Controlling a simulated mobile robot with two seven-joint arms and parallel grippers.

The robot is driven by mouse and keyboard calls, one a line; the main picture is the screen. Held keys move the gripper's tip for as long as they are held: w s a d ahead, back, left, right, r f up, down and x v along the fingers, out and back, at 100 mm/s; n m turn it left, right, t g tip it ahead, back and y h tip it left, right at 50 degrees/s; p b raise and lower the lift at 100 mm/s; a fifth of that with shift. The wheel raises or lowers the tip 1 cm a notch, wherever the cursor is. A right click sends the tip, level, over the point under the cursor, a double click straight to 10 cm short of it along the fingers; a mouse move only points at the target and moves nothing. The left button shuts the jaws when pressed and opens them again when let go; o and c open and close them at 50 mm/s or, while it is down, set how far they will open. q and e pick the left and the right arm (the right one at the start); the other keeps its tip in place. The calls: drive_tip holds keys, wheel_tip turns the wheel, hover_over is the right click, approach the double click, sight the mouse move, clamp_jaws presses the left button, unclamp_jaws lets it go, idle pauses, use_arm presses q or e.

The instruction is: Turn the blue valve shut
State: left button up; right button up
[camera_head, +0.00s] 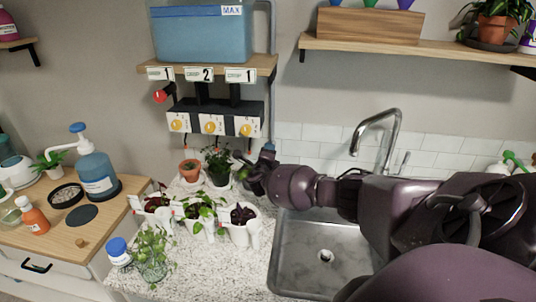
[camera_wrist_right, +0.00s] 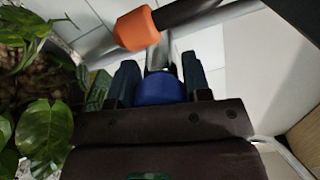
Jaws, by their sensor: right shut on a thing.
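The blue valve (camera_wrist_right: 158,88) sits between the two dark fingers of my right gripper (camera_wrist_right: 159,66) in the right wrist view, and the fingers are shut on it. A grey metal pipe piece runs up beyond it. In the head view my right gripper (camera_head: 257,170) reaches in from the right to the pipe by the wall, just left of the sink. Only a small bit of blue (camera_head: 269,147) shows above it there; the rest is hidden by the gripper. I cannot make out the valve's turn angle. My left gripper is in neither view.
Potted plants (camera_head: 241,215) stand on the counter left of my right arm. The steel sink (camera_head: 325,256) and faucet (camera_head: 378,130) are near the arm. A blue-filled tank (camera_head: 200,35) sits on the shelf above.

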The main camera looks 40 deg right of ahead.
drive_tip(key=shift+n, duration=1.2)
drive_tip(key=shift+f, duration=0.1)
drive_tip(key=o, duration=0.9)
drive_tip(key=shift+v, duration=3.75)
